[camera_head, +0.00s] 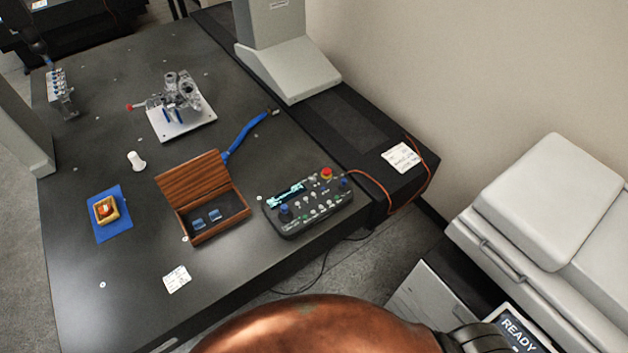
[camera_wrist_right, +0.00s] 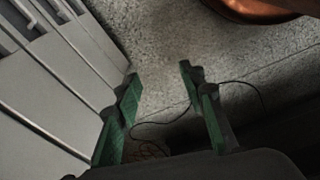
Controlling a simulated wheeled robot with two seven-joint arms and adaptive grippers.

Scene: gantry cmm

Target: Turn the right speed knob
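The control pendant (camera_head: 318,212), a black box with a lit display (camera_head: 286,194), lies on the dark table near its right edge. It carries several small switches, a red button (camera_head: 327,173) at its far right corner and two dark blue knobs. One knob (camera_head: 285,213) is at the left end, the other (camera_head: 343,183) at the right end. Their markings are too small to read. My right gripper (camera_wrist_right: 158,72) is open and empty, above the grey floor beside a light cabinet, apart from the pendant. My left gripper is in neither view.
An open wooden box (camera_head: 212,232) stands left of the pendant. A grey gantry column (camera_head: 288,70) rises behind the pendant. An orange cable (camera_head: 377,187) runs off to the right. A light-coloured machine (camera_head: 545,205) stands at the right.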

